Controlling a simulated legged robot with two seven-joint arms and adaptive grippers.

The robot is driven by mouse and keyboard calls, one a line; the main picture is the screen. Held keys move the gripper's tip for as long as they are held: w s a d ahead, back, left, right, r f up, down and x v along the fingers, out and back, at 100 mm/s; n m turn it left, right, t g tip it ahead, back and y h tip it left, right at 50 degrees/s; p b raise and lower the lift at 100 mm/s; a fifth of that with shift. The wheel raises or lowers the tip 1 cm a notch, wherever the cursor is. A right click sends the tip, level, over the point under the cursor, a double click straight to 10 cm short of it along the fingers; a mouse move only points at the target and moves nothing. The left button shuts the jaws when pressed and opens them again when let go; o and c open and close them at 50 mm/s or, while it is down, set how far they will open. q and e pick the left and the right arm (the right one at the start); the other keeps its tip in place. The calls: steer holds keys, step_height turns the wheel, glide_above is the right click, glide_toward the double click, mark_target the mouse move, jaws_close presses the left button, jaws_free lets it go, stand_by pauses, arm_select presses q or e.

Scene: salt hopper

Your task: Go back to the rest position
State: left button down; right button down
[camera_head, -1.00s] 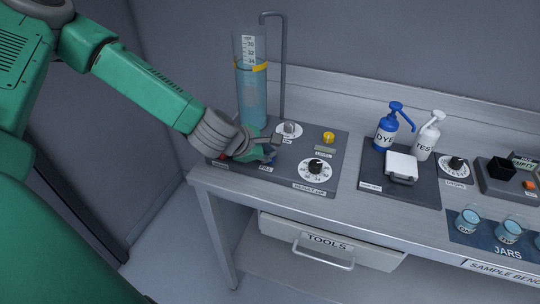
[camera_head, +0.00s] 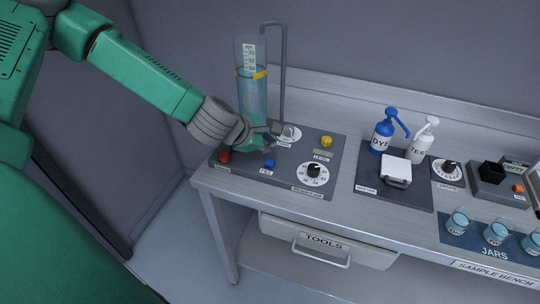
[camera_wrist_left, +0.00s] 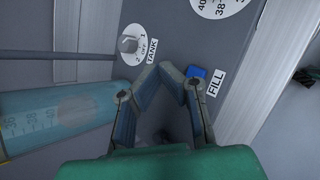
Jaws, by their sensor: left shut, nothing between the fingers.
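My left gripper (camera_head: 270,137) is shut and empty, held above the grey control panel (camera_head: 322,149) at the bench's left end. In the left wrist view my gripper (camera_wrist_left: 174,72) has its fingertips together, between the tank dial (camera_wrist_left: 128,44) and the blue fill button (camera_wrist_left: 197,72). In the head view the fill button (camera_head: 269,163) and a red button (camera_head: 224,157) lie just below the gripper. The tall clear cylinder (camera_head: 251,95) with a yellow band and blue liquid stands behind my gripper. My right gripper is not in view.
A thin grey pipe (camera_head: 283,75) rises beside the cylinder. A yellow knob (camera_head: 327,141) and a black dial (camera_head: 314,171) sit on the panel. A blue dye bottle (camera_head: 383,135), a white test bottle (camera_head: 421,143) and several jars (camera_head: 496,232) stand further right. Open floor lies left of the bench.

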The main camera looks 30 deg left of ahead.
arm_select(q)
steer(key=shift+r, duration=0.45)
steer(key=shift+f, duration=0.1)
